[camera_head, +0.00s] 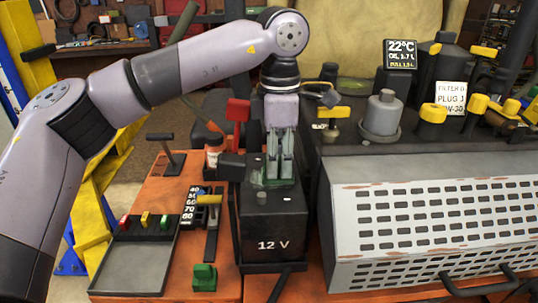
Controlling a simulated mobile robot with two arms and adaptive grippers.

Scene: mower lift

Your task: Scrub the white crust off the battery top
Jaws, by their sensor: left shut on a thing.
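The black battery (268,232) marked "12 V" stands upright in a dark tray in the middle. A small white patch (287,199) shows on its top near the front edge. My left gripper (280,180) points straight down at the battery top, behind this patch. It is shut on a small greenish thing, seemingly a brush, mostly hidden by the fingers and low against the top. Whether it touches the top I cannot tell. The fingers hide the part of the top behind them. My right gripper is not in view.
A red terminal cover (238,110) is close left of the gripper. A grey tray (135,268), a green block (204,278) and a small bottle (214,150) are on the orange bench to the left. The perforated metal guard (440,232) bounds the right side.

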